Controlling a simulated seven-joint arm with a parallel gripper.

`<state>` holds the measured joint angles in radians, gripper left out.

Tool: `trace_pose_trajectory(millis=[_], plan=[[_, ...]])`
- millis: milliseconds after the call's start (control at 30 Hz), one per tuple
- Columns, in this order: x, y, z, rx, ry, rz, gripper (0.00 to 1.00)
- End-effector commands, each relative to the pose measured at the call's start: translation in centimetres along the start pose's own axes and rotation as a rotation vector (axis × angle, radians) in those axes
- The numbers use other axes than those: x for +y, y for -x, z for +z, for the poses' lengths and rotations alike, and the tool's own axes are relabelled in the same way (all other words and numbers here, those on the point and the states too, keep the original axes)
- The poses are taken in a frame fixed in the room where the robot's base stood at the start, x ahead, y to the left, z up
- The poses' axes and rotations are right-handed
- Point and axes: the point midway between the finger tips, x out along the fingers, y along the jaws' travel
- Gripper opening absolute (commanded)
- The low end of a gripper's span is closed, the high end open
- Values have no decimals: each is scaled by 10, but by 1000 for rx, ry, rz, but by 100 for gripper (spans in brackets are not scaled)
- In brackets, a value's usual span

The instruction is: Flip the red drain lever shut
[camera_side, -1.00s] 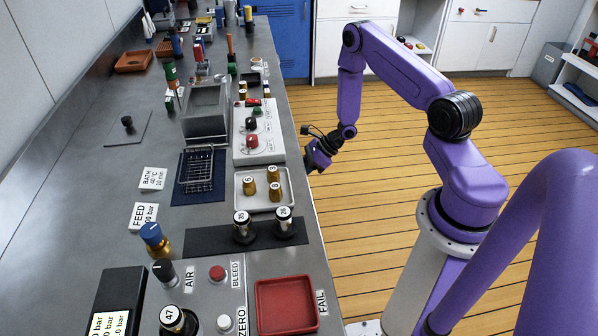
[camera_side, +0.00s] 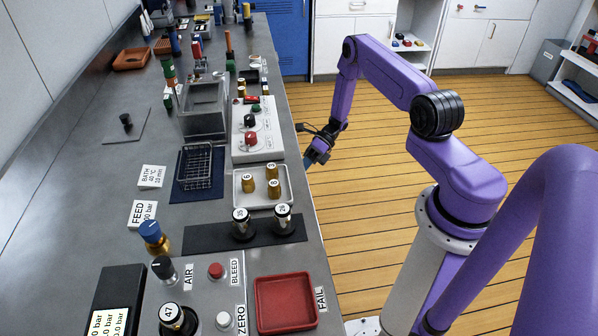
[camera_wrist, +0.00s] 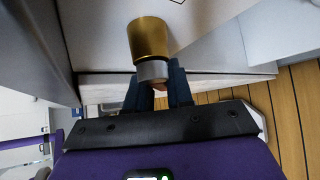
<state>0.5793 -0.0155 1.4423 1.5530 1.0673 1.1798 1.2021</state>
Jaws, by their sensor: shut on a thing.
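My gripper (camera_side: 312,157) is low beside the bench's front edge, level with the tray of brass weights, its blue fingers pointing down and left. In the wrist view the dark blue fingers (camera_wrist: 157,88) are close together behind a brass cylinder (camera_wrist: 149,38) with a grey collar (camera_wrist: 153,70). A small orange-brown piece (camera_wrist: 131,96) shows at the fingers beside the collar; it may be part of the drain lever. The collar hides most of what is gripped. No red drain lever can be made out in the side view.
A steel tank (camera_side: 203,108) and a white control panel (camera_side: 257,135) stand on the bench. A tray (camera_side: 238,192) with brass weights is near the edge by my gripper.

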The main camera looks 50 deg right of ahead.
Motion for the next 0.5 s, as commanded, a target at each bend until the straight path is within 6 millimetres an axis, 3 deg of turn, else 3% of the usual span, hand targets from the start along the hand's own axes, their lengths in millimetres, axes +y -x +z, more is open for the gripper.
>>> trace_pose_trajectory(millis=[500], plan=[[14,2,2,-3,-246,250,0]])
